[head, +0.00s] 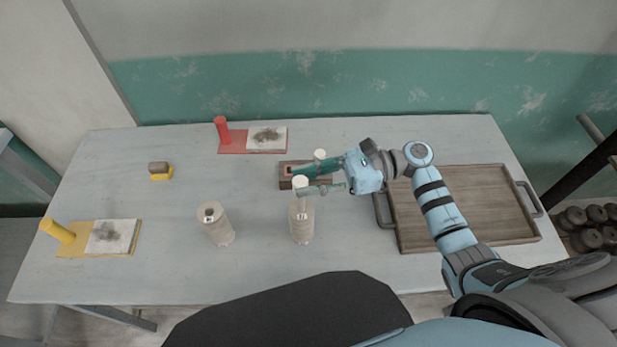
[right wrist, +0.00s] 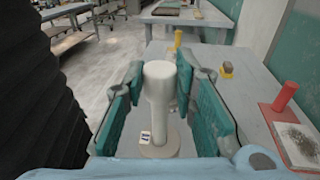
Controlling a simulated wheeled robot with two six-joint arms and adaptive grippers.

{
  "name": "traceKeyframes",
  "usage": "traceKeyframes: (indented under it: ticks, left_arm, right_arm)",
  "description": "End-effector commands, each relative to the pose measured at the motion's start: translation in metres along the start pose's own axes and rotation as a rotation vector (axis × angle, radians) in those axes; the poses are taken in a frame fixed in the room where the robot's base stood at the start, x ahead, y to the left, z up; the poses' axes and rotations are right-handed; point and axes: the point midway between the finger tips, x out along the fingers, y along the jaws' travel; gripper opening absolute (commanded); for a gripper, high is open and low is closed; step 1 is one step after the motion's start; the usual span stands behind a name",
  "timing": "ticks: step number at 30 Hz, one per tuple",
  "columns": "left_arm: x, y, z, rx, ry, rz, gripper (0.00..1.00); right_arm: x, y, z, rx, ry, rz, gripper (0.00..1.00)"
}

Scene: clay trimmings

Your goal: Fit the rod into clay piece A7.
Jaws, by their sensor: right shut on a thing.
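My right gripper (head: 309,182) is shut on a pale rod (head: 300,184), which stands about upright between its teal fingers. The rod also shows in the right wrist view (right wrist: 158,85), with a wider head and a narrower lower part. In the head view, the rod is over a beige cylindrical clay piece (head: 302,224). I cannot tell how deep the rod's lower end sits in it, if at all. A second clay piece (head: 215,224) stands to the left, with a dark spot and small label on top. My left gripper is not in view.
A brown block (head: 285,180) with a white-topped piece (head: 320,156) stands behind the gripper. A wooden tray (head: 495,204) lies at right. A red board (head: 232,146), yellow board (head: 68,248) and sponge (head: 160,170) lie back and left.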

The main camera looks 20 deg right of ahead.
Motion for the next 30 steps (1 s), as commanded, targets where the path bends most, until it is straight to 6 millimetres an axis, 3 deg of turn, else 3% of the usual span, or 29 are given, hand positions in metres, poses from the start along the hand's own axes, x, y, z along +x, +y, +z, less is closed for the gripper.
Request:
traceKeyframes:
  ticks: [30]
  left_arm:
    - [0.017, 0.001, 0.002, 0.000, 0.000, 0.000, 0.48]
  right_arm:
    - [0.002, 0.000, -0.026, 0.000, 0.000, 0.000, 0.00]
